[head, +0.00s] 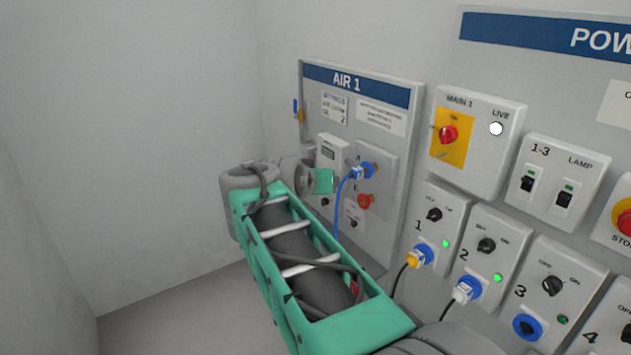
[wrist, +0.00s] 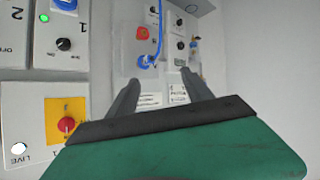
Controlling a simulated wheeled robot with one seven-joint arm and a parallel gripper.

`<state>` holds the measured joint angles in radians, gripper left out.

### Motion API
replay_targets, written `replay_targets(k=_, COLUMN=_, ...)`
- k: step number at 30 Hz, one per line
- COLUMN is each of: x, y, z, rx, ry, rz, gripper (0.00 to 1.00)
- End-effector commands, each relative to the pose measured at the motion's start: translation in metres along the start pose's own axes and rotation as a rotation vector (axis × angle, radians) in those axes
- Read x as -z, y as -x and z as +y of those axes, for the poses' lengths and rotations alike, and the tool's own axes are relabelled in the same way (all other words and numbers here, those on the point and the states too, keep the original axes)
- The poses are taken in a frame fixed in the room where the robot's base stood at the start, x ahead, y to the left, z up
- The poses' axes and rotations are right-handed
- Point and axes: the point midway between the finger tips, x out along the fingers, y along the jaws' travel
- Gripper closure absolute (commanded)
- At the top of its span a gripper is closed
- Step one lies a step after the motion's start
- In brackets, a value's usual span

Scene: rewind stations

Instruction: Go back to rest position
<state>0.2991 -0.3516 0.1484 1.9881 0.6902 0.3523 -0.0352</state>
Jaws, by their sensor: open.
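My gripper (wrist: 160,77) is open in the wrist view, with its two dark fingers apart and nothing between them. The fingers point toward the AIR 1 panel, which shows upside down there. In the head view my teal arm reaches up from the bottom edge, and its end is in front of the left side of the AIR 1 panel (head: 398,215). The fingers cannot be made out in that view. A blue hose (head: 338,200) is plugged into the upper port on that panel, and a red fitting (head: 366,201) is below it.
The MAIN 1 box (head: 486,115) has a red rotary switch and a white lamp. Below it are numbered socket boxes; sockets 1 (head: 425,253) and 2 (head: 467,290) hold plugs with cables, and socket 3 (head: 527,327) is empty. Left of my arm are bare walls and clear floor (head: 180,310).

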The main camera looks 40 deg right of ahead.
Motion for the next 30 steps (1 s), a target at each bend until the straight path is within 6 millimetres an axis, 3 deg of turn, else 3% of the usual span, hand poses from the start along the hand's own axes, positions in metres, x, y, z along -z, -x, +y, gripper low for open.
replay_targets(k=14, x=-0.004, y=0.002, z=-0.004, rx=0.015, ry=0.005, rz=-0.012, gripper=0.41)
replay_targets(k=17, x=-0.021, y=0.003, z=-0.012, rx=0.038, ry=0.011, rz=-0.080, gripper=0.41)
replay_targets(k=20, x=-0.070, y=0.005, z=-0.041, rx=0.128, ry=0.076, rz=-0.229, gripper=0.41)
replay_targets(k=23, x=-0.149, y=0.022, z=-0.069, rx=0.246, ry=0.193, rz=-0.430, gripper=0.41)
replay_targets(k=24, x=-0.181, y=0.036, z=-0.078, rx=0.301, ry=0.247, rz=-0.507, gripper=0.41)
replay_targets(k=27, x=-0.252, y=0.085, z=-0.098, rx=0.450, ry=0.401, rz=-0.654, gripper=0.41)
replay_targets(k=30, x=-0.303, y=0.138, z=-0.113, rx=0.603, ry=0.559, rz=-0.699, gripper=0.41)
